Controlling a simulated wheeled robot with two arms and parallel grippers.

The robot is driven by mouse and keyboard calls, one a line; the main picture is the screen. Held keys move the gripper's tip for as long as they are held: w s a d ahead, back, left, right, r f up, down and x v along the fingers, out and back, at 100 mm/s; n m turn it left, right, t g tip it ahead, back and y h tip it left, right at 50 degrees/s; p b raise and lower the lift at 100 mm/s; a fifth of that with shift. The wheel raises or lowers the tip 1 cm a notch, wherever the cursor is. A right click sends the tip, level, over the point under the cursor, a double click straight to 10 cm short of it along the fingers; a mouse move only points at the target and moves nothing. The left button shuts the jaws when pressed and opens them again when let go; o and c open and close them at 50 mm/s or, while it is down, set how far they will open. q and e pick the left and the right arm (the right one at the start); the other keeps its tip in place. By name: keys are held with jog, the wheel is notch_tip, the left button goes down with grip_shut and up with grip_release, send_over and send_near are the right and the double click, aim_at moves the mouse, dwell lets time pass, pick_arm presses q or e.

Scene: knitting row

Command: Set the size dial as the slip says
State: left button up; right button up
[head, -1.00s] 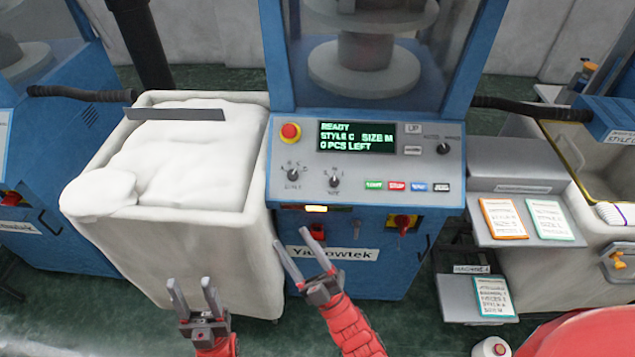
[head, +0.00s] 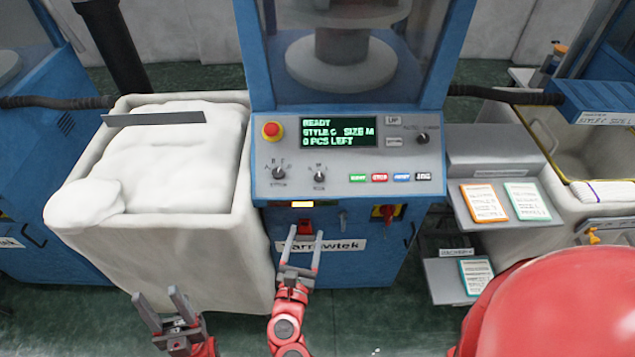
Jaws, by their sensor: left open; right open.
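The screen (head: 338,133) reads READY, STYLE C, SIZE M, 0 PCS LEFT. My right gripper (head: 305,236) is open and empty in front of the machine, below the panel. My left gripper (head: 157,299) is open and empty, low before the white bin.
A white-filled bin (head: 228,218) stands left of the machine. A red emergency button (head: 271,130) and several coloured buttons are on the panel. A red switch (head: 388,212) sticks out below it. A large red shape blocks the lower right.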

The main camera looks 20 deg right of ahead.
aim_at(318, 182)
jog(key=p+x, duration=0.4)
jog(key=x, duration=1.2)
jog(key=shift+w+r, duration=0.1)
jog(key=shift+w+d, duration=0.3)
jog(key=shift+w, duration=0.15)
grip_shut()
